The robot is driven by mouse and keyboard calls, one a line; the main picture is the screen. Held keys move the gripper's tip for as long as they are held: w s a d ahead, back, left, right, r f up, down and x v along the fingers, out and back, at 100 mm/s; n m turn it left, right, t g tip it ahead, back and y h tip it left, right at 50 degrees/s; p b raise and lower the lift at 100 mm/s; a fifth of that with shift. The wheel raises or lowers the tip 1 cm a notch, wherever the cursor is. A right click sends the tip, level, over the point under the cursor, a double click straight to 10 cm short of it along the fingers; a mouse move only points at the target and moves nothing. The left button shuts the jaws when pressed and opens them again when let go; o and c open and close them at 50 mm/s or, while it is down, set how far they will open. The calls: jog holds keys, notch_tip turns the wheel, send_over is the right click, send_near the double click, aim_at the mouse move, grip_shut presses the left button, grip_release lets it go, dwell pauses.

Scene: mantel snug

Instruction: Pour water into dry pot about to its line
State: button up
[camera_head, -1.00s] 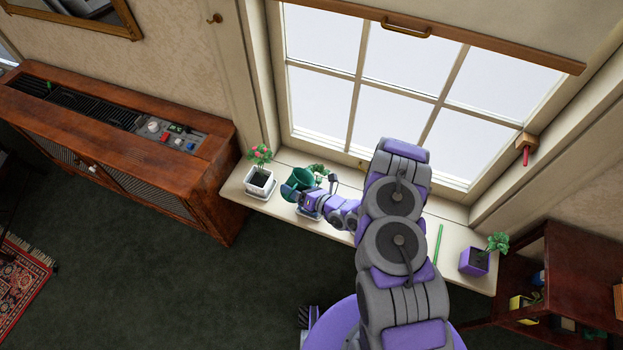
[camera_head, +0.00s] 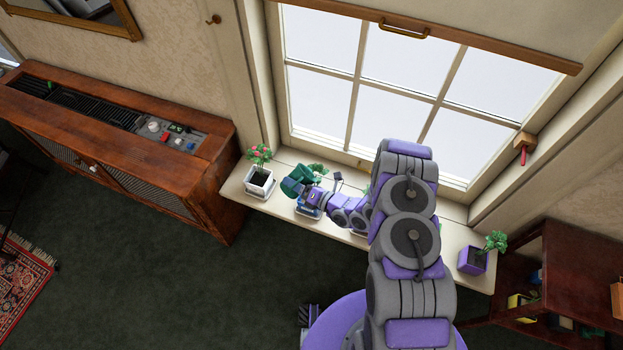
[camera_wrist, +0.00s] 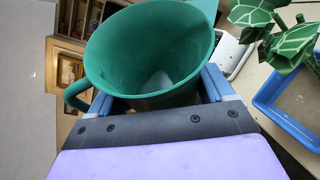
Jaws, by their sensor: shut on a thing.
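My gripper (camera_head: 304,190) is shut on a green jug (camera_head: 294,181) above the left part of the windowsill. In the wrist view, blue fingers clasp the jug (camera_wrist: 145,48), its open mouth facing the camera. A pale patch shows inside; I cannot tell whether it is water. The jug is tilted. A white pot (camera_head: 259,181) with pink flowers stands left of it on a white saucer. A leafy plant (camera_head: 318,168) is behind the gripper, its pot mostly hidden. In the wrist view, leaves (camera_wrist: 290,45) hang near a blue-rimmed container (camera_wrist: 300,126). I see no fill line.
A purple pot (camera_head: 472,260) with a green plant stands at the sill's (camera_head: 349,237) right end. The window is behind the sill. A wooden cabinet (camera_head: 110,150) stands left and a dark shelf (camera_head: 570,265) right. My arm covers the middle of the sill.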

jog(key=shift+a+r, duration=0.1)
jog(key=shift+r, duration=0.15)
jog(key=shift+s+a, duration=0.1)
jog(key=shift+a, duration=0.05)
jog(key=shift+s+a+m, duration=0.1)
jog(key=shift+a+m, duration=0.15)
jog(key=shift+m, duration=0.05)
jog(key=shift+a, duration=0.1)
jog(key=shift+s+a+r+m+y, duration=0.2)
jog(key=shift+a+r+m+y, duration=0.05)
jog(key=shift+r+m+y, duration=0.15)
dwell(1.8)
jog(key=shift+a+f+n+h, duration=0.15)
jog(key=shift+f+n+h, duration=0.35)
jog(key=shift+f+n, duration=0.4)
jog(key=shift+f+n+h+b, duration=0.4)
jog(key=shift+f+n+h, duration=0.4)
jog(key=shift+n, duration=0.5)
jog(key=shift+f, duration=0.2)
dwell(0.4)
